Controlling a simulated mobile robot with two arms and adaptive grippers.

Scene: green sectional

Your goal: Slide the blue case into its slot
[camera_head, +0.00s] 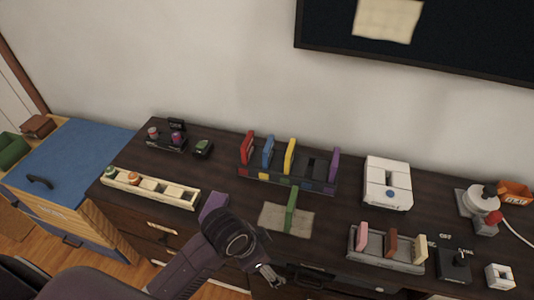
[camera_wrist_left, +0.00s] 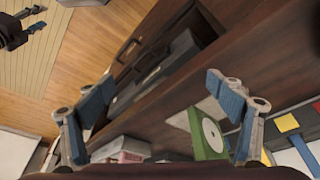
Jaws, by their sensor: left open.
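The blue case (camera_head: 267,152) stands upright in a dark rack (camera_head: 285,180) on the dresser, between a red case (camera_head: 247,147) and a yellow case (camera_head: 290,156). How deep it sits is unclear. A purple case (camera_head: 334,164) stands at the rack's right end. A green case (camera_head: 291,208) stands on a light mat (camera_head: 272,217) in front. My left gripper (camera_head: 268,274) is at the dresser's front edge, away from the blue case. In the left wrist view it is open and empty (camera_wrist_left: 160,112), with the green case (camera_wrist_left: 207,135) beside its right finger. My right gripper (camera_wrist_left: 36,20) appears over the floor, fingers apart.
A cream tray (camera_head: 150,190) lies at left, and a rack of pink, brown and cream pieces (camera_head: 385,263) at front right. The wall rises behind.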

